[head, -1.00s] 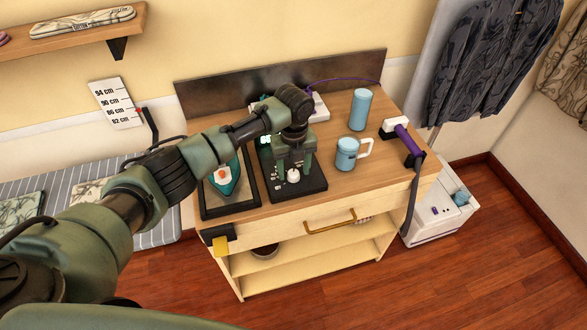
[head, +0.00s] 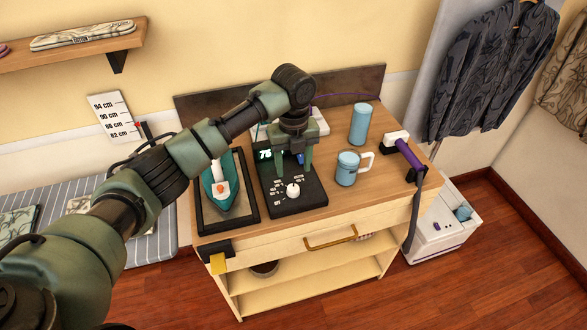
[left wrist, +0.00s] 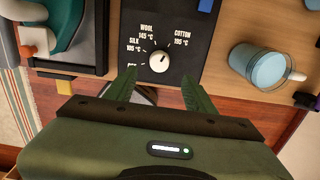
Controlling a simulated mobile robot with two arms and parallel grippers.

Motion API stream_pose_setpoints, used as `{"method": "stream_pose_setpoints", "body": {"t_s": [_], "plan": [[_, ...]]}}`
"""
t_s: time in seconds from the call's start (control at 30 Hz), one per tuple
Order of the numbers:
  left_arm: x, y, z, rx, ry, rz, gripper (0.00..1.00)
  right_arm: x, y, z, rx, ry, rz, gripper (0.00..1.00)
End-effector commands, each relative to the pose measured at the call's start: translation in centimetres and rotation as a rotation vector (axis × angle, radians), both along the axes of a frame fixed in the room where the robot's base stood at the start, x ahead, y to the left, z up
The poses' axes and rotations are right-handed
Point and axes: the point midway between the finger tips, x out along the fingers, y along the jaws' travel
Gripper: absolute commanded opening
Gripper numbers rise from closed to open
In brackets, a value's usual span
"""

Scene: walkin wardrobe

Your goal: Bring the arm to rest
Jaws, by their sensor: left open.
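My left gripper (head: 294,163) is open and empty above the black control panel (head: 312,197) on the wooden dresser. It is apart from the white dial knob (head: 293,190), which stands uncovered below and in front of the fingers. In the left wrist view the two green fingers (left wrist: 158,80) are spread, with the knob (left wrist: 160,62) just beyond their tips. Labels for silk, wool and cotton temperatures ring the knob. My left arm reaches in from the left. My right gripper is not in view.
A teal iron (head: 222,190) rests in a black tray (head: 254,208) left of the panel. A blue mug (head: 347,169), a blue cylinder (head: 360,124) and a purple-handled device (head: 409,154) stand to the right. A wall shelf (head: 75,50) is upper left.

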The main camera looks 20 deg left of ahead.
Motion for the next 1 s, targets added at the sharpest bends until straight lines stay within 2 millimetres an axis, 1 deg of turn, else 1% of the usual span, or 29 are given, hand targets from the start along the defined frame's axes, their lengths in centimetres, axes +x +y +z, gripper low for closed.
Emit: {"method": "stream_pose_setpoints", "body": {"t_s": [0.33,0.4,0.47,0.57,0.6,0.67,0.7,0.77,0.8,0.87,0.9,0.97,1.0], "plan": [[-0.1,0.0,-0.1,-0.001,0.001,0.002,0.54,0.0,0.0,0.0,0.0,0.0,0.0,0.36],[-0.5,-0.5,-0.7,-0.006,0.001,0.014,0.54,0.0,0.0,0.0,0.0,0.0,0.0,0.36],[-1.4,-1.3,-1.9,-0.017,0.002,0.043,0.54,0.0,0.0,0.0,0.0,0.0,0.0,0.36],[-3.9,-3.6,-4.7,-0.053,0.001,0.143,0.54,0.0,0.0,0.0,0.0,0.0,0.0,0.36],[-5.3,-4.7,-6.0,-0.075,-0.001,0.204,0.54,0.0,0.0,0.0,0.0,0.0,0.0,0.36],[-7.4,-6.1,-7.7,-0.113,-0.004,0.314,0.54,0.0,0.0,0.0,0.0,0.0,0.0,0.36],[-8.9,-7.0,-8.6,-0.14,-0.006,0.396,0.54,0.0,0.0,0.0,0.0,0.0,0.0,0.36],[-11.0,-8.0,-9.8,-0.181,-0.007,0.528,0.54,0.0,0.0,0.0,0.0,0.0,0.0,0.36],[-12.4,-8.5,-10.4,-0.207,-0.006,0.621,0.54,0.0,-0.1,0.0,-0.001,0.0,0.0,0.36],[-14.5,-8.9,-11.1,-0.244,-0.003,0.769,0.54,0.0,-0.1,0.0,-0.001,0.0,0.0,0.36],[-15.8,-9.0,-11.5,-0.268,0.002,0.873,0.54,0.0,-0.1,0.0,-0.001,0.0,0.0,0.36],[-17.8,-8.8,-11.9,-0.301,0.006,1.037,0.54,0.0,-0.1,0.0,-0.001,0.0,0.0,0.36],[-19.1,-8.5,-12.1,-0.319,0.01,1.151,0.54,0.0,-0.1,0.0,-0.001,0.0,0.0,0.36]]}}
